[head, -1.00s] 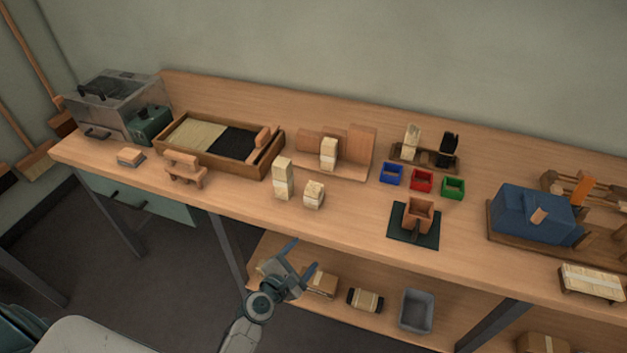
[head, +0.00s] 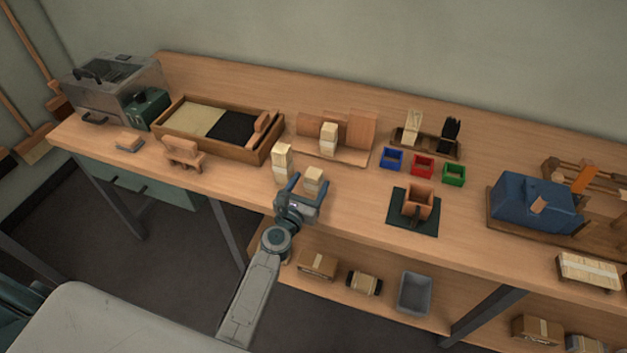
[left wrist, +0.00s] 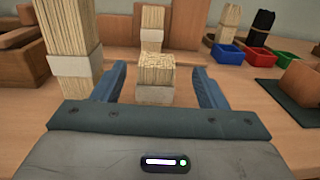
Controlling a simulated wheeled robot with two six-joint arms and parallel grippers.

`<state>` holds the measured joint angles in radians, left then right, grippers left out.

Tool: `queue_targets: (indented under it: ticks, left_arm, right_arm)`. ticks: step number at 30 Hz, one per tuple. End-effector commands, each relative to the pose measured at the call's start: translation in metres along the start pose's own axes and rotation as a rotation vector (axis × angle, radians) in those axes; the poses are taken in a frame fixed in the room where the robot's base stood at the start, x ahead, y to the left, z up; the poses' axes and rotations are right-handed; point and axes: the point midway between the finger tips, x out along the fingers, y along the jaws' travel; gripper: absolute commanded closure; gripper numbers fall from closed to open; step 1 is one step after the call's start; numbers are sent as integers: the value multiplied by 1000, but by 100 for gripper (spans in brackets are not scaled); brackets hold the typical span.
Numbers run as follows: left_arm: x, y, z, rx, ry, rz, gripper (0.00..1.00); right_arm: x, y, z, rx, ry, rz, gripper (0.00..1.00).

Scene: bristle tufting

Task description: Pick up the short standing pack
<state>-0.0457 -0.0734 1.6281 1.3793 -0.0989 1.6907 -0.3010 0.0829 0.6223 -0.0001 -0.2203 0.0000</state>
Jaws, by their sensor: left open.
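The short standing pack (head: 314,180) is a pale bristle bundle with a lighter band, upright near the front edge of the bench. In the left wrist view the short pack (left wrist: 156,74) stands between the two blue fingers of my left gripper (left wrist: 157,86). In the head view my left gripper (head: 307,188) is open around or just in front of it. I cannot tell whether a finger touches it. A taller pack (head: 282,160) stands just left of it, and shows large beside the left finger in the left wrist view (left wrist: 72,50). My right gripper is not in view.
Another pack (head: 328,138) stands behind on a wooden stand (head: 352,156). A wooden tray (head: 226,154) lies to the left. Blue (head: 391,158), red (head: 422,166) and green (head: 453,174) bins and a dark mat (head: 400,222) are to the right. The bench between is clear.

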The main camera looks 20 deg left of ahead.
Motion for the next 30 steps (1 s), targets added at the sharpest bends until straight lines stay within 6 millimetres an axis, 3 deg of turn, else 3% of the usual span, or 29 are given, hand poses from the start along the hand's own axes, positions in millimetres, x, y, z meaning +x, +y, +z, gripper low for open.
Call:
queue_targets:
  ticks: [7,16,24,30]
  left_arm:
    - [36,4,-1,1,-1,0,34]
    - [40,4,-1,1,0,0,34]
    - [40,4,-1,1,0,0,82]
    - [40,4,-1,1,0,0,82]
  right_arm:
    - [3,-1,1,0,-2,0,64]
    - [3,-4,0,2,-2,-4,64]
    - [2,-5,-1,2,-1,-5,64]
    - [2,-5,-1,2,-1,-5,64]
